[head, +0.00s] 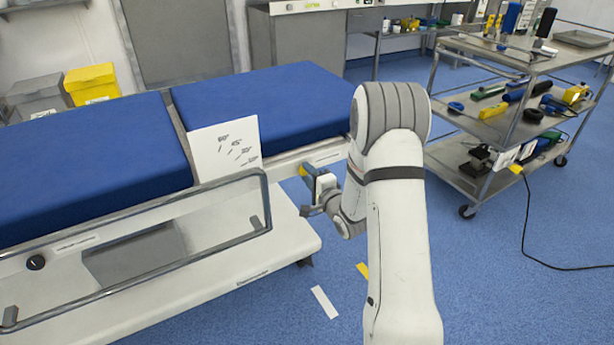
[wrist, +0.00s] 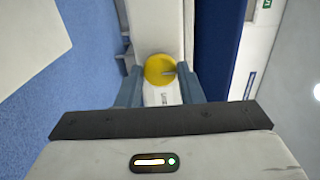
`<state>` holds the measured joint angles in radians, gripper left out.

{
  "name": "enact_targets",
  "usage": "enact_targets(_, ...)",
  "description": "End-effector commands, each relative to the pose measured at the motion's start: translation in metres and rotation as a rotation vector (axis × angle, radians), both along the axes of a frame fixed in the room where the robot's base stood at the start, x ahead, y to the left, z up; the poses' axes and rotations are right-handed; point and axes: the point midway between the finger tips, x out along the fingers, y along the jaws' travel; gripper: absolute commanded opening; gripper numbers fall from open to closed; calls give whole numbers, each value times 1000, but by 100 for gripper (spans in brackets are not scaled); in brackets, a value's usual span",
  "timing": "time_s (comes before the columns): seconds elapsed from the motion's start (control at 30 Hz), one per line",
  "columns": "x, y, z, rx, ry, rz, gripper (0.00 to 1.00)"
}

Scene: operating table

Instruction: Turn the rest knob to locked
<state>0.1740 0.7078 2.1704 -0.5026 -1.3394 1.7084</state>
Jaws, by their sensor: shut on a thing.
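The rest knob is a round yellow knob (wrist: 158,69) with a small grey mark on its right side, in the upper middle of the wrist view. A white label with small print lies just below it; I cannot read it. My gripper (wrist: 160,80) has one finger on each side of the knob and is shut on it. In the head view, my gripper (head: 312,190) is at the side rail of the operating table (head: 265,105), right of the angle card. The knob shows there only as a bit of yellow (head: 304,170), largely hidden by the gripper.
A white angle card (head: 224,150) stands at the table's edge. A metal side rail (head: 130,215) runs along the table's near side. A steel cart (head: 500,125) with tools stands at the right, its black cable on the floor. Blue floor (head: 500,290) is open at the lower right.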

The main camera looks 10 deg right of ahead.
Motion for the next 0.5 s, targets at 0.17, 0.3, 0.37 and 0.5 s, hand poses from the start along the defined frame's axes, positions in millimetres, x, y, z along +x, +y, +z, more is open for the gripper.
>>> enact_targets(0.17,-1,1,-3,5,8,3,11)
enact_targets(0.3,-1,1,-3,4,8,3,11)
enact_targets(0.37,-1,1,-3,4,8,3,11)
enact_targets(0.5,-1,1,-2,3,6,2,44)
